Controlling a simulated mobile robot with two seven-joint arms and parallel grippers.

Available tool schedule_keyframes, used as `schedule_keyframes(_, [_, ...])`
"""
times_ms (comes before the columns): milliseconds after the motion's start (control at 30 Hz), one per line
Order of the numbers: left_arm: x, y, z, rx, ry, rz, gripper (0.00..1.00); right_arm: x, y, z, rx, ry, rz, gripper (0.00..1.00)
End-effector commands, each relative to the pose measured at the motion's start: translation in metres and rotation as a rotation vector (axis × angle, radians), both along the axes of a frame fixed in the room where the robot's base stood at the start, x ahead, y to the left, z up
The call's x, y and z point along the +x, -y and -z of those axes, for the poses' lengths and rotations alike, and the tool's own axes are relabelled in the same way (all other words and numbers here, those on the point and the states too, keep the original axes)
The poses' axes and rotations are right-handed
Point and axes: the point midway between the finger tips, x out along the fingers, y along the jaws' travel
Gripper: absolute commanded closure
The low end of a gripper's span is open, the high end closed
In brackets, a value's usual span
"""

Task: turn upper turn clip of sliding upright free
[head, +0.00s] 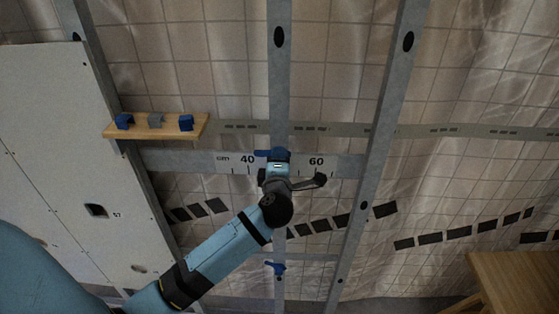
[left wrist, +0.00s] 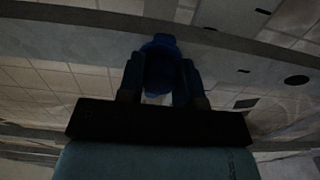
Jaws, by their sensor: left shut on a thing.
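The sliding upright (head: 280,85) is the grey metal stud in the middle of the head view. The blue upper turn clip (head: 264,153) is on it at the printed scale, its visible part lying crosswise. My left gripper (head: 276,158) is shut on this clip and hides much of it in the head view. In the dark left wrist view the clip (left wrist: 160,48) sits between the two fingers of the left gripper (left wrist: 161,72). A blue lower clip (head: 275,268) is further down the same upright. My right gripper is not in view.
A wooden shelf (head: 158,132) at the left carries two blue pieces and a grey one. A white panel (head: 50,150) covers the left side. Another upright (head: 382,120) stands to the right. A wooden table (head: 515,280) is at the lower right.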

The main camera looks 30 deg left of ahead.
Motion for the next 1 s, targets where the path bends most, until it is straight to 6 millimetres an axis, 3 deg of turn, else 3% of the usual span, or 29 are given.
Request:
schedule_keyframes(500, [-0.0001,-0.0002,0.0016,0.347,-0.214,0.000,0.91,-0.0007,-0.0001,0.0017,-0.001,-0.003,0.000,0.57])
schedule_keyframes(1000, [-0.0002,0.0000,0.0018,0.456,-0.281,0.001,0.91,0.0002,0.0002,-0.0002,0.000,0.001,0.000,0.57])
